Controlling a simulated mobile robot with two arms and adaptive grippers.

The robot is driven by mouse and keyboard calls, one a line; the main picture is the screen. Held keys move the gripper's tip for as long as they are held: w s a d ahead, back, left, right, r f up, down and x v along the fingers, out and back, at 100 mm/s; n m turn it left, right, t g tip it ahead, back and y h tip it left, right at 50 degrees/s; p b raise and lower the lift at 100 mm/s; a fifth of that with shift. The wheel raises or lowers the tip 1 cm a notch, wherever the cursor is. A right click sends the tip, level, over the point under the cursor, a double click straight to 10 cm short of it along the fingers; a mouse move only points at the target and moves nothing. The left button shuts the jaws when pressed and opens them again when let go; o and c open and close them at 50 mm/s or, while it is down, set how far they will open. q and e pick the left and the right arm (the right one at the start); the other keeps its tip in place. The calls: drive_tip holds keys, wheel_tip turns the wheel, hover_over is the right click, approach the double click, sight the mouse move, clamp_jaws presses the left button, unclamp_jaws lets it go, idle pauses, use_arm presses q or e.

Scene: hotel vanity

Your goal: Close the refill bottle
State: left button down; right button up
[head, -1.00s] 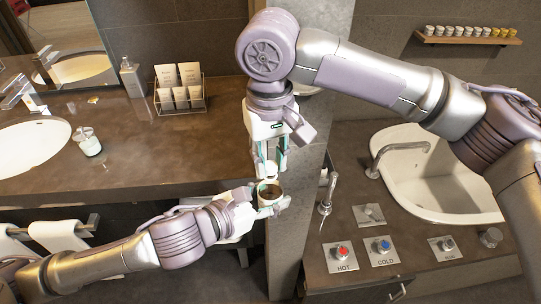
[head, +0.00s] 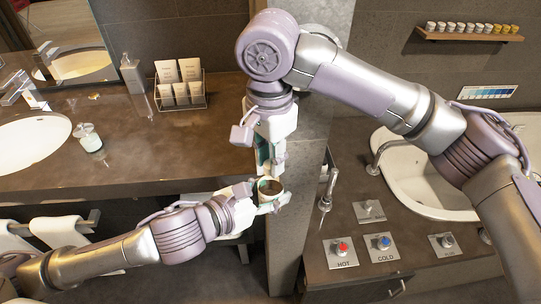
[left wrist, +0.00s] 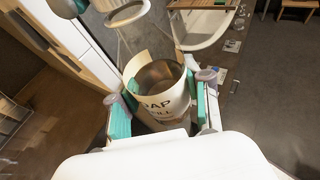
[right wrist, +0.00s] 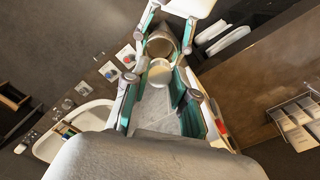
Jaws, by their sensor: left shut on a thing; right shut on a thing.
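The refill bottle (head: 270,188) is a pale round container, upright, with its dark open mouth facing up. My left gripper (head: 270,197) is shut around its sides. The left wrist view shows the bottle (left wrist: 168,105) between the fingers, with partly readable soap lettering and an open top. My right gripper (head: 268,165) points down just above the bottle. In the right wrist view it is shut on a round white cap (right wrist: 160,72), held beside the open mouth of the bottle (right wrist: 160,47). In the head view the cap is mostly hidden by the fingers; I cannot tell whether it touches the rim.
The brown vanity counter (head: 150,160) lies behind and left, with a glass jar (head: 88,138), a dispenser (head: 133,75) and a card rack (head: 180,88). A pillar (head: 312,130) stands close right of the grippers. HOT (head: 341,250) and COLD (head: 383,244) knobs are on the right counter.

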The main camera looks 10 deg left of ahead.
drive_tip(key=m, duration=0.4)
drive_tip(key=shift+a+m, duration=0.1)
drive_tip(key=shift+m, duration=0.3)
drive_tip(key=m, duration=0.4)
drive_tip(key=o, duration=0.7)
drive_tip(key=shift+r, duration=2.25)
drive_tip(key=shift+c, duration=0.6)
